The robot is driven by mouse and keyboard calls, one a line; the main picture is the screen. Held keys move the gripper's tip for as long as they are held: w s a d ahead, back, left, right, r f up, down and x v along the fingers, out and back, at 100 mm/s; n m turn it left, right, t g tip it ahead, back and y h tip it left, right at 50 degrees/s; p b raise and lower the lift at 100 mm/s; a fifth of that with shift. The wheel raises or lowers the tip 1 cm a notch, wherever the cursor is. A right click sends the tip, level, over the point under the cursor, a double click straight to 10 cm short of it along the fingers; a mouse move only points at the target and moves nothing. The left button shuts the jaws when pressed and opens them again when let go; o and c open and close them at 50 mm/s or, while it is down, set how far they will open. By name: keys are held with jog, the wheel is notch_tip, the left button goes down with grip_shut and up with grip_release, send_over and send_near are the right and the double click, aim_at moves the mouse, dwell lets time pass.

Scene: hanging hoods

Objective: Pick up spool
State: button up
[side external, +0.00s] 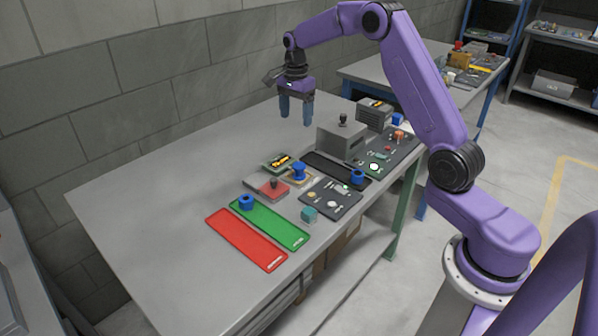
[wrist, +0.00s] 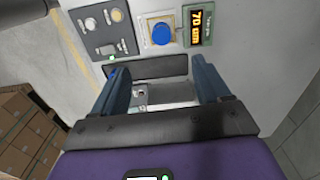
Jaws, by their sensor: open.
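A blue spool (side external: 299,171) stands upright on a small yellow-framed pad (side external: 290,181) on the grey workbench. In the wrist view the spool (wrist: 161,33) shows from above as a round blue disc, beyond the fingertips. My gripper (side external: 296,112) is open and empty, pointing down above the bench, higher than the spool and towards the back wall. Its two blue fingers also frame the wrist view (wrist: 160,78), with nothing held between them. Two similar blue pieces stand on the bench, one on the green mat (side external: 246,202) and one near the black mat (side external: 358,177).
A display (side external: 277,162) reading "70 um" sits beside the pad. Red (side external: 245,240) and green mats lie in front. The bench's left part is clear.

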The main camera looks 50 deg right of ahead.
jog(key=d, duration=0.1)
jog(key=m, duration=0.1)
send_over(299, 165)
notch_tip(299, 165, down, 13)
jog(key=shift+d+r, duration=0.1)
jog(key=shift+a+f, duration=0.2)
jog(key=shift+f, duration=2.4)
jog(key=c, duration=1.3)
jog(key=shift+r, duration=0.1)
